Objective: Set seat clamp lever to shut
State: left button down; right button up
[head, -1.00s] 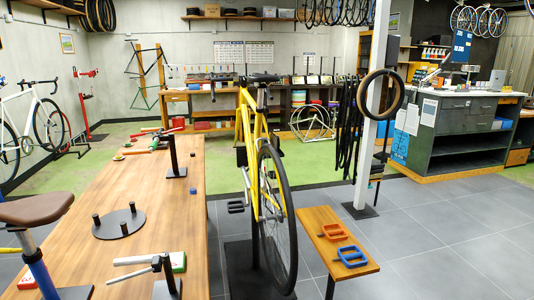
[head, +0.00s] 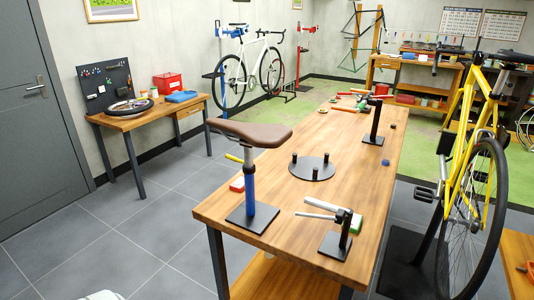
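A brown saddle (head: 250,133) sits on a silver post in a blue tube (head: 250,187), upright on a black base plate (head: 252,216) on the long wooden table (head: 285,240). A yellow lever (head: 234,158) juts out to the left near the top of the blue tube, below the saddle. It sticks away from the tube rather than lying along it. The clamp collar is small and partly hidden under the saddle. Neither of my grippers shows in the head view.
A yellow bicycle (head: 475,150) stands at right. Grey floor (head: 150,235) left of the table is clear.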

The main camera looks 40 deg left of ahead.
aim_at(229, 157)
jog(key=u, duration=1.6)
jog(key=i+j+z, duration=0.15)
jog(key=i+j, duration=0.05)
jog(key=i, duration=0.1)
